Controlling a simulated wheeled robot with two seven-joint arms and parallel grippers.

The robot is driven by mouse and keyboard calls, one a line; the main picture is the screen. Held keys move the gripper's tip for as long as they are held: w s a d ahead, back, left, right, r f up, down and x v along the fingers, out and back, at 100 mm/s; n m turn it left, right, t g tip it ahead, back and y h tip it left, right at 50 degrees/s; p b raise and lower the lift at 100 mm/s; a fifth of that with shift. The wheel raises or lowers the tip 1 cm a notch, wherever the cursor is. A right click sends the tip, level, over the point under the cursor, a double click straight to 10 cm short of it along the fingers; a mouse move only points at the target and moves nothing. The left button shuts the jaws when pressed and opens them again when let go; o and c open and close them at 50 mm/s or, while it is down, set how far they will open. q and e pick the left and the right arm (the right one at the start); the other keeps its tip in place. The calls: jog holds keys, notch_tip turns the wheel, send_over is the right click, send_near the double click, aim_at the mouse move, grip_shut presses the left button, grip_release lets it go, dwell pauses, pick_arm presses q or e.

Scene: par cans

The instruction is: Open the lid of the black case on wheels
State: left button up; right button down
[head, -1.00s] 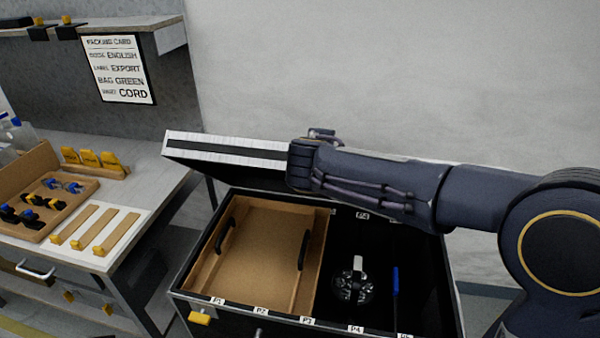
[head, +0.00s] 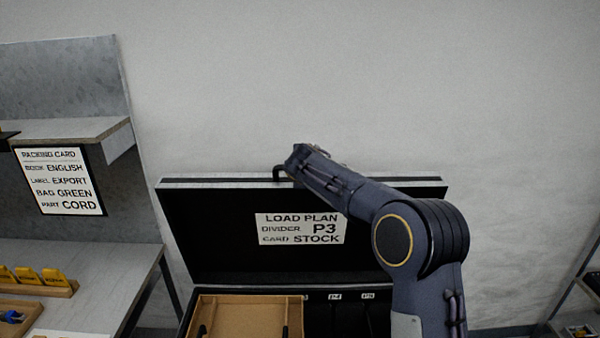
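The black case (head: 215,240) stands in front of the wall with its lid (head: 205,215) raised and close to upright. A white load plan card (head: 301,229) is on the inside of the lid. The lid's top edge is light metal with a dark stripe. My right arm comes in from the lower right and reaches to the lid's top edge. My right gripper (head: 282,173) is at that edge, left of its middle; whether its fingers are open or touching the lid is too small to tell. My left gripper is out of view.
A tan tray (head: 245,318) sits in the case, beside dark slots with small labels. A workbench (head: 85,275) with yellow-tabbed holders stands on the left, under a packing card (head: 59,180). A shelf (head: 580,315) is at the lower right. The wall above the lid is clear.

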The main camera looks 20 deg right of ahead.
jog(key=shift+w+d, duration=0.1)
jog(key=shift+w, duration=0.2)
jog(key=c, duration=1.4)
grip_release()
jog(key=shift+s+r+b, duration=0.1)
jog(key=shift+s+b, duration=0.2)
jog(key=shift+s, duration=0.05)
jog(key=b+v, duration=0.2)
jog(key=v, duration=0.5)
jog(key=shift+r, duration=0.15)
